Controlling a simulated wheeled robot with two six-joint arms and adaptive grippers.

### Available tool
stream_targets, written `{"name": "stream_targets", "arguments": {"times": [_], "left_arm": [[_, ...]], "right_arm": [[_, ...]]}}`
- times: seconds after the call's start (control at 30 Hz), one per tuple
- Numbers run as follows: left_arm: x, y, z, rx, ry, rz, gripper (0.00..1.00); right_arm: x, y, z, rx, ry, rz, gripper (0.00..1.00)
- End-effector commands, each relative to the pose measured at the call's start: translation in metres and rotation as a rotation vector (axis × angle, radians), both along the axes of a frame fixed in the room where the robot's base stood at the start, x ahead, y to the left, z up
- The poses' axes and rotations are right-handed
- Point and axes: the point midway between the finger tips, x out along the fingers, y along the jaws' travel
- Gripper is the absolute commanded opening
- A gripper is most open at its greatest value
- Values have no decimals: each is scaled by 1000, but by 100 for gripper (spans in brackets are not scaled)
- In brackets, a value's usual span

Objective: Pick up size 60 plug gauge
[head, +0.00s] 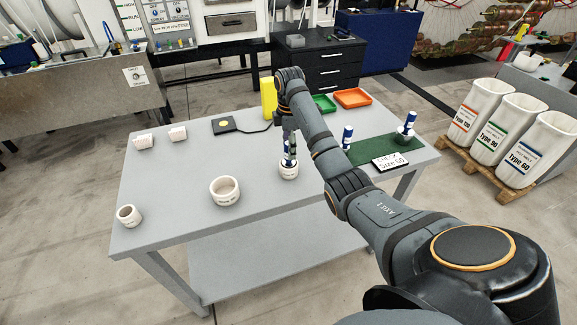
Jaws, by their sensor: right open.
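Blue-and-white plug gauges stand on the right part of the table: one (347,137) beside my forearm, another (408,124) on the green mat (375,151). A card (390,162) reading "Size 60" lies at the mat's front edge. My right gripper (289,160) points down, open, just above a white ring (289,172) in the middle of the table. Something blue and white shows between or behind its fingers, perhaps another plug gauge; I cannot tell whether it sits in the ring. The sizes on the gauges are too small to read. My left gripper is out of view.
On the grey table (180,195) are a larger white ring (225,191), a small one (129,216), two white blocks (160,138), a black device (226,125), a yellow block (268,98), a green tray (322,104) and an orange tray (352,97). White bins (500,125) stand right.

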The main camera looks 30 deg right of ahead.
Motion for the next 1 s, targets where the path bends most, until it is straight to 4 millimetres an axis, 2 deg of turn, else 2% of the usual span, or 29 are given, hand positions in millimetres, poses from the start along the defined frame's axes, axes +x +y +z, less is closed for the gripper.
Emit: {"name": "stream_targets", "arguments": {"times": [0.03,0.07,0.1,0.23,0.37,0.53,0.93,1.0], "left_arm": [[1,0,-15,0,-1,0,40],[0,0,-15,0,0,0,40],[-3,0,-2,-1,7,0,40],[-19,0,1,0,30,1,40],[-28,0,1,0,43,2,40],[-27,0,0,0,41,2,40],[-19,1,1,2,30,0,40],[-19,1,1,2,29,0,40]], "right_arm": [[1,0,-16,1,2,0,56],[2,-1,-19,1,3,0,56],[3,-1,-18,2,7,0,56],[4,-1,-39,1,4,0,56],[4,-1,-47,1,2,0,56],[4,-1,-47,0,1,0,54],[4,-2,-47,1,2,0,0],[4,-2,-47,1,3,0,0]]}}
